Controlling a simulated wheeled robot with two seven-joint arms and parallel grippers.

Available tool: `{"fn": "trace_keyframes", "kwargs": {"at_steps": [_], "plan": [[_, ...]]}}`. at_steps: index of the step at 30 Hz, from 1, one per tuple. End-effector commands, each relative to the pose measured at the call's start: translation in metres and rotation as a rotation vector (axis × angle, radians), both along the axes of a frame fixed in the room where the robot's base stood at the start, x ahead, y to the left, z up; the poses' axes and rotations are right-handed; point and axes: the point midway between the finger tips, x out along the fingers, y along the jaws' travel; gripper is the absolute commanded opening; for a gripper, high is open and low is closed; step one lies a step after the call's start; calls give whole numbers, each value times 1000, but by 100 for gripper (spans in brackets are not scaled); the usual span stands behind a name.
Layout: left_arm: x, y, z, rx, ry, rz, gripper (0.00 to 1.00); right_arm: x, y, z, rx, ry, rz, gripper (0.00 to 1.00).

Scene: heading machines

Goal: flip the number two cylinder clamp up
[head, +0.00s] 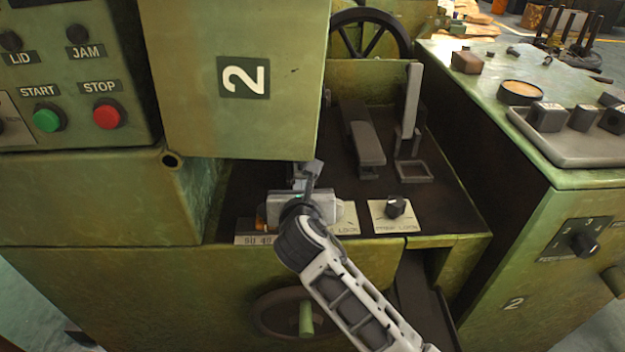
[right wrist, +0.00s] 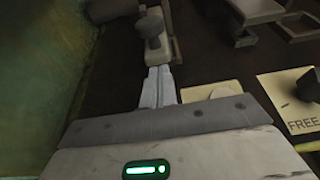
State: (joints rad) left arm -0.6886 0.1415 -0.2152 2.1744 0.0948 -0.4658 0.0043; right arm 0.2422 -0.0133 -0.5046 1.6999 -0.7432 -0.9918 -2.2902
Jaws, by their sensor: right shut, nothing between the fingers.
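The machine marked 2 (head: 190,185) has a dark recess holding several lever-like grey parts. One grey part (head: 365,143) lies low and sloping, and another (head: 412,105) stands upright to its right. Which one is the cylinder clamp is not marked in view. My right gripper (head: 305,180) is at the recess's left side, below the hanging panel. In the right wrist view its fingers (right wrist: 158,88) are together and empty. Just beyond the tips is a dark knobbed part (right wrist: 152,30); whether they touch it I cannot tell. My left gripper is out of view.
The green panel with the white 2 (head: 243,77) hangs over the recess's left part. A dark knob (head: 396,206) on a pale plate sits at the front ledge, right of my gripper. A handwheel (head: 370,35) stands behind. A green bench (head: 560,150) bounds the right.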

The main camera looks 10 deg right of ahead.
Motion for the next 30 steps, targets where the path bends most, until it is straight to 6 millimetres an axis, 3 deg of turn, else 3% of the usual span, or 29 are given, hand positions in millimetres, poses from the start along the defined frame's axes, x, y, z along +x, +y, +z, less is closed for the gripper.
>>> {"fn": "trace_keyframes", "kwargs": {"at_steps": [13, 24, 30], "plan": [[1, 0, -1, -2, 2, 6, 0, -3, 1, 1, -1, -2, 2, 0], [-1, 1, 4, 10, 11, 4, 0, -55, 12, 20, 0, -1, 4, 0], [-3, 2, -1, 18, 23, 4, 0, -69, 15, 25, -1, -2, 2, 0]]}}
